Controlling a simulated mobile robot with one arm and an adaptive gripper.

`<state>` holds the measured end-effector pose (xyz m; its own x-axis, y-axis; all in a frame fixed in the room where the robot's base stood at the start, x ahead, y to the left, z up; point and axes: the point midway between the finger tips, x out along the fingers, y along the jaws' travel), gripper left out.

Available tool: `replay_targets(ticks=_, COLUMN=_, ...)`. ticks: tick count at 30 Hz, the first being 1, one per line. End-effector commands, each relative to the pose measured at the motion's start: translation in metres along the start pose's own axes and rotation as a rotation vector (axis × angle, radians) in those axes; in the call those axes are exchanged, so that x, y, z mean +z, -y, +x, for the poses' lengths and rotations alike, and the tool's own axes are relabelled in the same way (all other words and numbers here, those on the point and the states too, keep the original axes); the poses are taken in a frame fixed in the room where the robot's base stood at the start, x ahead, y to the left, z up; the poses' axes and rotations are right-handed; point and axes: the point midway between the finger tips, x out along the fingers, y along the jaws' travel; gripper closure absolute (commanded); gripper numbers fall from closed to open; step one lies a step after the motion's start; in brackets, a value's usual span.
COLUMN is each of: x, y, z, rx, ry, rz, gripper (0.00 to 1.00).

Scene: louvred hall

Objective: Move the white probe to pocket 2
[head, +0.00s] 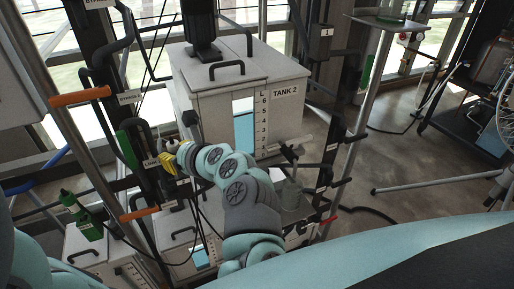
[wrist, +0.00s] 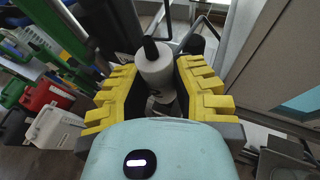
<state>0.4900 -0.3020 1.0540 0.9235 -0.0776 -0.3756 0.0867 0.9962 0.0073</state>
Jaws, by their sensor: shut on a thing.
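The white probe (wrist: 154,68) is a white cylinder with a black top end, seen in the wrist view between the two yellow toothed fingers of my gripper (wrist: 160,90). My gripper is shut on it, and the probe's lower part is partly hidden between the fingers. In the head view my gripper (head: 170,158) is at the left end of my arm, in front of a dark post and left of the tank; I cannot make out the probe clearly there. I cannot pick out pocket 2 in either view.
The white tank (head: 220,95), labelled TANK 2, stands behind my arm. Orange-handled levers (head: 80,96), dark posts and hanging black cables crowd the left. Open floor (head: 410,150) lies to the right.

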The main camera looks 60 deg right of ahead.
Motion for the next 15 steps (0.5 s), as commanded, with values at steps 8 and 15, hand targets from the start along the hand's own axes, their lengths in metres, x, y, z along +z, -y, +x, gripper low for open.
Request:
replay_targets(ticks=8, x=-0.0026, y=-0.0004, z=0.0016, rx=0.002, ry=0.0, rz=-0.001, gripper=1.0)
replay_targets(ticks=15, x=-0.0027, y=-0.0003, z=0.0014, rx=0.001, ry=0.0, rz=0.0, gripper=0.63)
